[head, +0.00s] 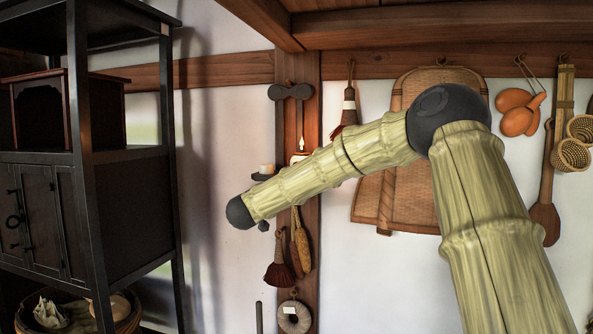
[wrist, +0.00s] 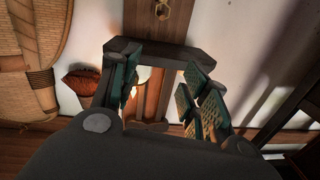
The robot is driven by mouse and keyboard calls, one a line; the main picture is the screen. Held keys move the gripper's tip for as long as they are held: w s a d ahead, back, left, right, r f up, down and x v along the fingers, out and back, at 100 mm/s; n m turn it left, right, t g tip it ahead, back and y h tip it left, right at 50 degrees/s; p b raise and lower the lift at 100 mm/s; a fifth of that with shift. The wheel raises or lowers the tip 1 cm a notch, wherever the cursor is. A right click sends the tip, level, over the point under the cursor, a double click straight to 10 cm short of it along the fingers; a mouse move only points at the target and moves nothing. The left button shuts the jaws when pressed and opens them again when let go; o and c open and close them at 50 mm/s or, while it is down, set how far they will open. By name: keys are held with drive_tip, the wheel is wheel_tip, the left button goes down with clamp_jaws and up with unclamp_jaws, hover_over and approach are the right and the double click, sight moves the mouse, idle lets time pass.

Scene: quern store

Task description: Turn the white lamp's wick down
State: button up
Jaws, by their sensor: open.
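A small lit flame shows at the lamp (head: 298,158) on the wooden post in the head view, just above my forearm. The lamp's pale top shows; its lower part is hidden behind my arm. In the wrist view, a white rounded piece of what looks like the lamp (wrist: 143,75) and a warm glow show between the fingers. My gripper (wrist: 160,92) is open, with teal pads on both sides of that glow. I see no contact. The wick control cannot be made out. In the head view I cannot clearly make out the gripper.
A brush (head: 280,270) and a ring (head: 294,316) hang below. A woven panel (head: 400,200) hangs at right. A black cabinet (head: 125,210) stands at left; bare wall lies between.

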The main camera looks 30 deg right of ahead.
drive_tip(key=s+d+r+m+g+h, duration=0.1)
drive_tip(key=s+d+r+m, duration=0.1)
drive_tip(key=d+r, duration=0.35)
drive_tip(key=shift+w+a+r+p+x, duration=0.15)
drive_tip(key=shift+r+p+x, duration=0.15)
drive_tip(key=shift+p+x, duration=1)
drive_tip(key=shift+w+a+r+p+x, duration=0.1)
drive_tip(key=shift+w+r+p+x, duration=0.4)
drive_tip(key=shift+x, duration=1.45)
drive_tip(key=shift+s+a+r+p+x, duration=0.15)
drive_tip(key=shift+p+x, duration=0.95)
drive_tip(key=shift+x, duration=0.5)
clamp_jaws()
